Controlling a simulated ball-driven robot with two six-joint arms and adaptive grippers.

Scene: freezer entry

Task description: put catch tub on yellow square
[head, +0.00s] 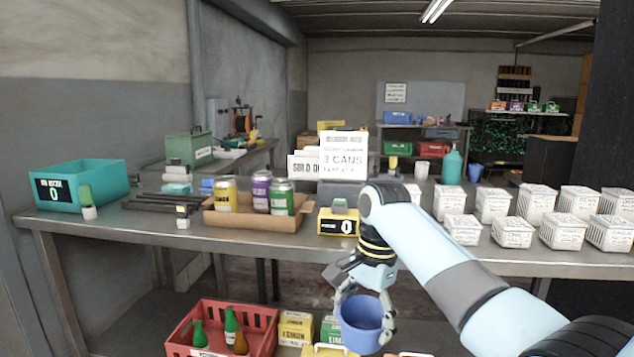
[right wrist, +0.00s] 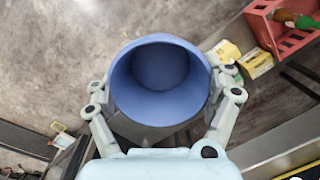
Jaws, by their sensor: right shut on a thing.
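The blue tub (head: 361,322) is round, open at the top and empty inside. My right gripper (head: 362,312) is shut on it, with a finger on either side of its wall. It hangs upright or nearly so in front of the workbench, below the bench top. The right wrist view looks down into the tub (right wrist: 160,82) between the fingers. I cannot make out a yellow square clearly; a yellow-edged thing (head: 329,351) shows only partly at the bottom of the head view. My left gripper is not in view.
The workbench (head: 130,226) holds a cardboard tray (head: 256,222) with cans, a yellow counter box (head: 338,221), a teal bin (head: 84,185) and several white cartons (head: 513,232). Below, a red crate (head: 222,312) holds bottles, beside yellow boxes (head: 296,327).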

